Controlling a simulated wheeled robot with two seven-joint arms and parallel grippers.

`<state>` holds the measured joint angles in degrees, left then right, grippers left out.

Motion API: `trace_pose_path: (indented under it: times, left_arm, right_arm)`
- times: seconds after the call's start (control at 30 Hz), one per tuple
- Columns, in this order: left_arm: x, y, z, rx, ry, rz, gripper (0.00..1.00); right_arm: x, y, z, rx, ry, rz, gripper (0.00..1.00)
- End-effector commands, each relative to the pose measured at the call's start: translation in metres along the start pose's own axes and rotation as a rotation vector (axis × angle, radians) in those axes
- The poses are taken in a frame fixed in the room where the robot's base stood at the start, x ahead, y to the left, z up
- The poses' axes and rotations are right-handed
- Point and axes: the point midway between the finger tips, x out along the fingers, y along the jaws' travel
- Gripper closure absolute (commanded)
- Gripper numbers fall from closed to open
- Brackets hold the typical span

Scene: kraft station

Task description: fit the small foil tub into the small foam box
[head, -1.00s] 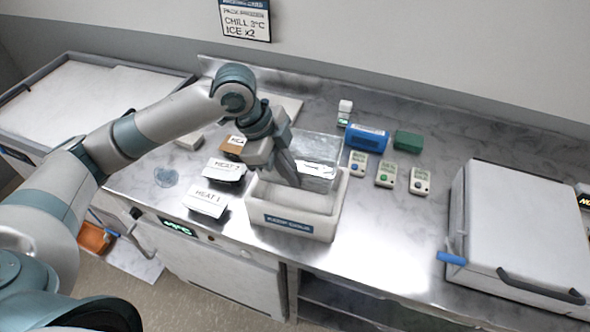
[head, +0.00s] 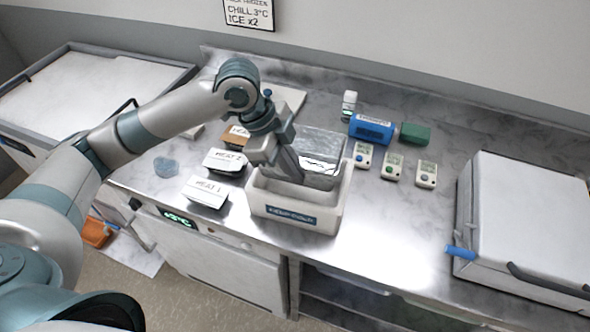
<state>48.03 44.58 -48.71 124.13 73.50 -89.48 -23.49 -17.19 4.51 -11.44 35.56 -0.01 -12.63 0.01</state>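The small white foam box (head: 298,216) stands open at the counter's front, with a blue label on its front wall. My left gripper (head: 296,176) points down at the box's left and back part, its fingertips low at the opening. Whether its fingers are apart or hold something cannot be told. A shiny silver foil piece (head: 321,161), which looks like a tub or liner, is at the back right of the box, beside my gripper. Whether it is inside or behind the box is unclear. Two white-lidded foil trays, front (head: 206,191) and rear (head: 225,161), lie to the left. My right gripper is not in view.
A brown-lidded tray (head: 238,136) is partly behind my arm. A blue roll-like pack (head: 371,129), a green block (head: 415,134), a small bottle (head: 349,104) and three small devices (head: 393,166) stand at right. A large white box (head: 525,215) fills the right end. The front counter right of the foam box is clear.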

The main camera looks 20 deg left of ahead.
Motion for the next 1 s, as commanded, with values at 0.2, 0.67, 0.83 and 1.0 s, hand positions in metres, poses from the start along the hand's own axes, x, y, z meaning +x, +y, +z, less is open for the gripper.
trace_pose_path:
  times: [0.2, 0.67, 0.83, 1.0]
  left_arm:
    - [0.011, 0.001, 0.004, 0.000, 0.000, 0.000, 1.00]
    - [0.028, 0.003, 0.011, 0.000, 0.001, 0.000, 1.00]
    - [0.032, 0.004, 0.013, 0.000, 0.000, 0.000, 1.00]
    - [0.035, 0.004, 0.014, 0.000, 0.000, 0.000, 1.00]
  right_arm:
    - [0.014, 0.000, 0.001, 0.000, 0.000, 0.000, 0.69]
    - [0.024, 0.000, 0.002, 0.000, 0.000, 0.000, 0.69]
    - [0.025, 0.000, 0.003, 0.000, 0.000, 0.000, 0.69]
    - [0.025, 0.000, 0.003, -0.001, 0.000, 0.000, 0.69]
